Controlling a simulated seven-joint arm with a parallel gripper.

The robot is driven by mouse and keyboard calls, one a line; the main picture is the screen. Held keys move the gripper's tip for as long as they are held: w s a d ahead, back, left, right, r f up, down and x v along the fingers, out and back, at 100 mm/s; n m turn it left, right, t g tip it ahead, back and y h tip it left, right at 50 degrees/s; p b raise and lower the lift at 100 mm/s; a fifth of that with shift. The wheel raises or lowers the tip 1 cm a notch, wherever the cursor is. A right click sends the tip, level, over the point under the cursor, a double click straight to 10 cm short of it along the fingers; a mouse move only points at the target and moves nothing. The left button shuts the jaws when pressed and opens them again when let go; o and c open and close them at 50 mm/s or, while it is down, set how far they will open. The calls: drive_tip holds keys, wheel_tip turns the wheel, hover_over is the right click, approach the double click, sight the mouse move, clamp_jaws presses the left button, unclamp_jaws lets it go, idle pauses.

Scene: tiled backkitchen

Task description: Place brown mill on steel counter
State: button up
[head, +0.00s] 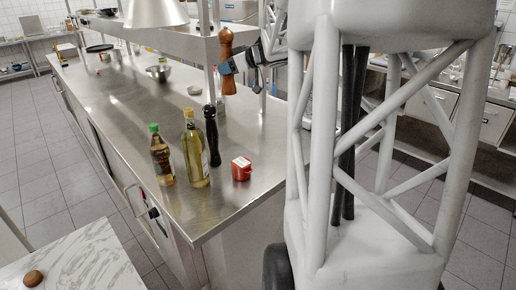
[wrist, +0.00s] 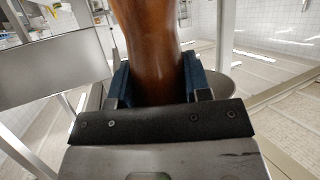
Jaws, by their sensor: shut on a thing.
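The brown mill (head: 226,52) is upright in the head view, held in the air above the steel counter (head: 122,103). My gripper (head: 229,68) is shut on it around its lower middle, with its blue finger pads against the wood. In the wrist view the brown mill (wrist: 152,50) fills the space between the two blue pads of my gripper (wrist: 158,85). Its top is out of the wrist view. I cannot tell exactly how far its base is above the counter.
A black mill (head: 212,135), an oil bottle (head: 195,150), a dark bottle with green cap (head: 161,156) and a red box (head: 241,168) stand near the counter's front end. A bowl (head: 159,73) and small dish (head: 194,90) sit farther back. Bare steel lies left of the bottles.

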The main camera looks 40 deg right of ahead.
wheel_tip(320, 180, down, 18)
drive_tip(key=s+d, duration=0.1)
drive_tip(key=d, duration=0.1)
drive_tip(key=shift+d, duration=0.2)
drive_tip(key=shift+f, duration=0.15)
wheel_tip(320, 180, down, 6)
idle(0.6)
drive_tip(key=shift+f, duration=1.85)
drive_tip(key=shift+f, duration=0.2)
drive_tip(key=o, duration=1.1)
